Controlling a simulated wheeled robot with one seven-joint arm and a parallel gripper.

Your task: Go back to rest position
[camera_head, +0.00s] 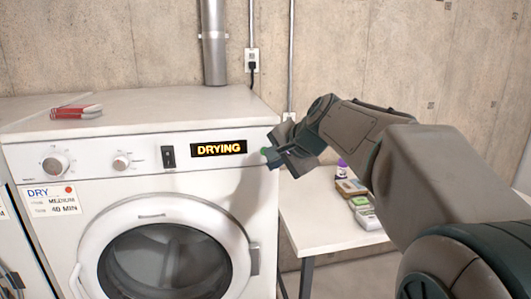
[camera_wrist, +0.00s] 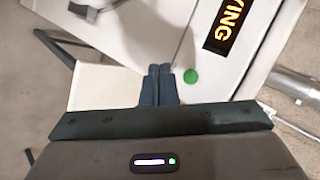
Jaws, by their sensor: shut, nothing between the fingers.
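My gripper (camera_head: 270,157) is at the right end of the dryer's control panel, close to the front corner of the machine. In the wrist view my gripper's two fingers (camera_wrist: 157,76) are together with nothing between them. A round green button (camera_wrist: 190,76) sits on the panel right beside the fingertips; in the head view it shows just left of my gripper. I cannot tell whether the fingers touch the panel. The white dryer (camera_head: 100,210) has a lit "DRYING" display (camera_head: 219,148), a black switch (camera_head: 168,156) and two knobs. Its round door (camera_head: 165,207) is shut.
A white table (camera_head: 318,226) stands right of the dryer, with a purple-capped bottle (camera_head: 342,170) and several small boxes on it. A red and white item (camera_head: 77,111) lies on the dryer top. A metal pipe (camera_head: 214,45) and an outlet (camera_head: 252,60) are on the concrete wall behind.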

